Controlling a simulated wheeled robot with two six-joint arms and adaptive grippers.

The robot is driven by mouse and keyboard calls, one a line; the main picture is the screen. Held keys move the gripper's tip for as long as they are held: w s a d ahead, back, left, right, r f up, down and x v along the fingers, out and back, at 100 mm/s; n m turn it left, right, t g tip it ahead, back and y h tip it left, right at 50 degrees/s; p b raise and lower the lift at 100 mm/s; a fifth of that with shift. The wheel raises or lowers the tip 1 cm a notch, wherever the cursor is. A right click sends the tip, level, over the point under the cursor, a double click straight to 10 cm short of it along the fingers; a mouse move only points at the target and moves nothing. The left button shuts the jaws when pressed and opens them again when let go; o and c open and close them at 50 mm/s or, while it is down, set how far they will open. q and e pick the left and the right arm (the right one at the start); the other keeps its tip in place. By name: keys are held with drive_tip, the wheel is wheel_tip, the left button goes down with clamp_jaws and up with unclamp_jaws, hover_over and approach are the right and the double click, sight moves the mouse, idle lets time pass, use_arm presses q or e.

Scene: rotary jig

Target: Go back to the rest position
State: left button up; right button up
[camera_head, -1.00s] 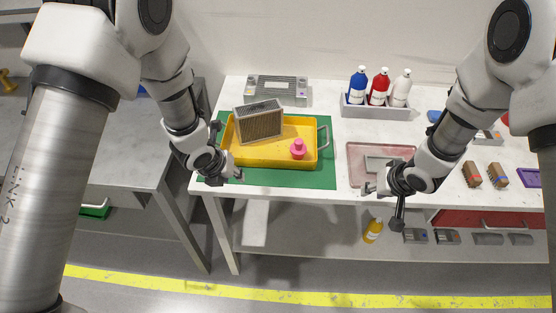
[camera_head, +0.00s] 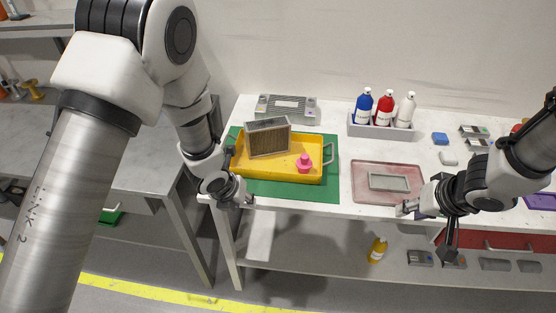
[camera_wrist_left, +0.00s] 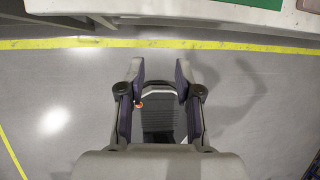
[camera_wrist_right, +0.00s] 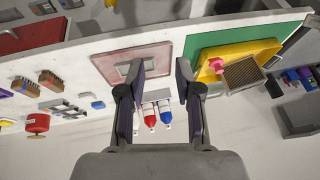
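My left gripper (camera_head: 246,200) is at the table's front edge, below the yellow tray. In the left wrist view my left gripper (camera_wrist_left: 160,85) has its fingers apart, with only floor and part of my own base between them. My right gripper (camera_head: 408,208) is at the front edge, by the pink tray's lower right corner. In the right wrist view my right gripper (camera_wrist_right: 158,80) has its fingers apart and nothing held between them.
The yellow tray (camera_head: 310,177) on the green mat (camera_head: 290,192) holds a filter block (camera_head: 268,140) and a pink knob (camera_head: 304,163). The pink tray (camera_head: 372,197) holds a grey frame (camera_head: 389,182). Bottles stand in a grey rack (camera_head: 380,132) behind. The floor in front is clear.

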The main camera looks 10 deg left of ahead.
use_arm(q)
drive_tip(key=shift+w+a+f, duration=0.15)
drive_tip(key=shift+w+f, duration=0.05)
drive_tip(key=shift+w, duration=0.1)
use_arm(e)
drive_tip(key=shift+w+a, duration=0.1)
drive_tip(key=shift+w, duration=0.2)
use_arm(q)
drive_tip(key=shift+s, duration=0.1)
use_arm(e)
drive_tip(key=shift+s, duration=0.1)
